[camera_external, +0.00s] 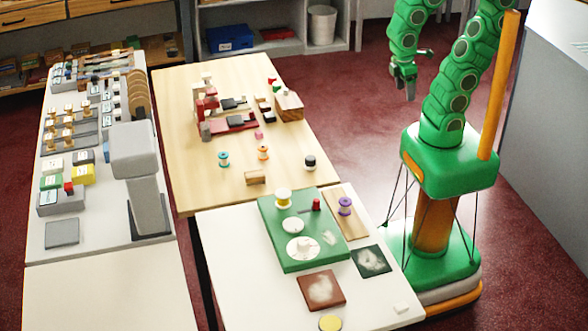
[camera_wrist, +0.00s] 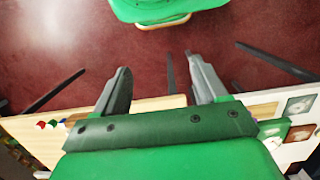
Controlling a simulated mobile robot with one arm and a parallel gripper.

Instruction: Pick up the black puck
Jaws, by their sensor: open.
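A small round puck (camera_external: 310,161) with a black top and a paler lower side sits near the right edge of the light wooden table (camera_external: 225,185). Other small dark pieces (camera_external: 266,108) lie farther back on that table, too small to tell apart. My gripper (camera_external: 409,93) hangs over the red floor, to the right of the wooden table and well apart from the puck. In the wrist view my gripper (camera_wrist: 160,86) shows its two grey fingers spread, with nothing between them. I cannot make out the puck in the wrist view.
A wooden block (camera_external: 289,106), spools (camera_external: 263,152) and a red device (camera_external: 228,123) stand on the wooden table. The white table (camera_external: 230,290) in front bears a green board (camera_external: 270,238) with several items. Open red floor (camera_external: 350,130) lies between the tables and my base.

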